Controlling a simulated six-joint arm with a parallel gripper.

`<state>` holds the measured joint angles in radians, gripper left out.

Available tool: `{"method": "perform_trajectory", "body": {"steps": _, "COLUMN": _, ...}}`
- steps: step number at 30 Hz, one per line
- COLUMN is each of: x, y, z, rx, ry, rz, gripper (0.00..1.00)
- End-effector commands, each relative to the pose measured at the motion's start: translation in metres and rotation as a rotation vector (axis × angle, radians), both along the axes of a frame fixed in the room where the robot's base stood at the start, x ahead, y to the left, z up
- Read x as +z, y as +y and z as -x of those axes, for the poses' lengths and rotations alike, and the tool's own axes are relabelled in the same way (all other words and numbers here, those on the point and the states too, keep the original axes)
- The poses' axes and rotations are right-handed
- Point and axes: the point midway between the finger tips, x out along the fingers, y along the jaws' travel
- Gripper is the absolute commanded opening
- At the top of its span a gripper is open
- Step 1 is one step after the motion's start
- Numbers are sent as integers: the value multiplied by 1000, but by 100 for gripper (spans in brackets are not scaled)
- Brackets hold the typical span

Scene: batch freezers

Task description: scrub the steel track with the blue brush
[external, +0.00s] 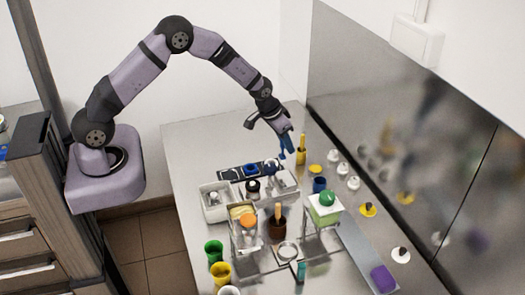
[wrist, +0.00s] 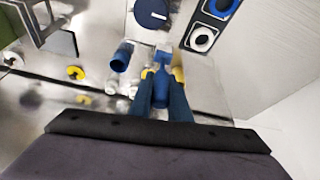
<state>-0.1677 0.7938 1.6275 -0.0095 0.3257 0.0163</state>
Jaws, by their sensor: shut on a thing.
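My gripper (external: 285,143) is held above the back part of the steel table, near the tall yellow bottle (external: 301,152). In the wrist view its two dark blue fingers (wrist: 161,100) are shut on a blue piece, which looks like the blue brush (wrist: 161,80). The brush's bristles are hard to make out. A flat steel strip, which looks like the steel track (external: 358,248), lies along the right side of the table, well away from my gripper. A purple block (external: 383,279) sits at its near end. I cannot pick out the track in the wrist view.
A blue cup (external: 319,185), white-and-yellow pieces and small white bottles stand along the reflective steel wall (external: 390,140). A stand with a green-topped container (external: 326,207), a brown pot (external: 277,228) and trays crowd the middle. The table's back left is clear.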

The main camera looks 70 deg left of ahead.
Motion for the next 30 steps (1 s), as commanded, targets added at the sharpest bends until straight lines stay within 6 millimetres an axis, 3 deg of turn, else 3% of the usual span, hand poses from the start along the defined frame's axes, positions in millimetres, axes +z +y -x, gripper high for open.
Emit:
{"method": "perform_trajectory", "body": {"steps": 12, "x": 38, "y": 0, "z": 0, "rx": 0, "ry": -1, "rz": 0, "gripper": 0}}
{"method": "perform_trajectory", "body": {"steps": 30, "x": 38, "y": 0, "z": 0, "rx": 0, "ry": -1, "rz": 0, "gripper": 0}}
